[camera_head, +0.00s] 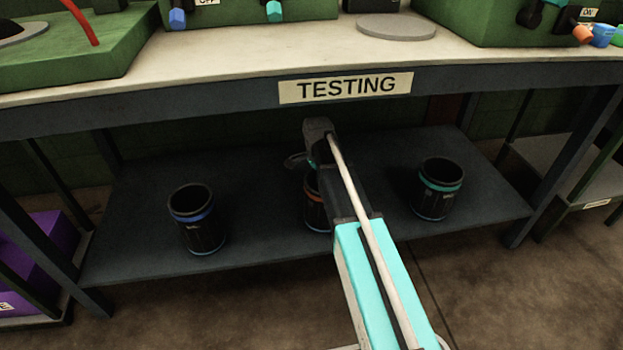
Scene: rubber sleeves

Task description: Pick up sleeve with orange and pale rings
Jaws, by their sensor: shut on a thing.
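The dark sleeve with an orange ring (312,206) is in the middle of the lower shelf. It looks upright. My arm hides its right side and most of its rim, and I see only a narrow strip of orange and a paler edge low down. My gripper (305,166) is at the top of this sleeve and shut on it, mostly hidden by my own wrist. Whether the sleeve touches the shelf is not clear.
A dark sleeve with a blue ring (197,220) stands to the left and one with a teal ring (437,188) to the right, on the shelf (265,240). The bench top with its TESTING label (346,87) overhangs the shelf. Free shelf lies between the sleeves.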

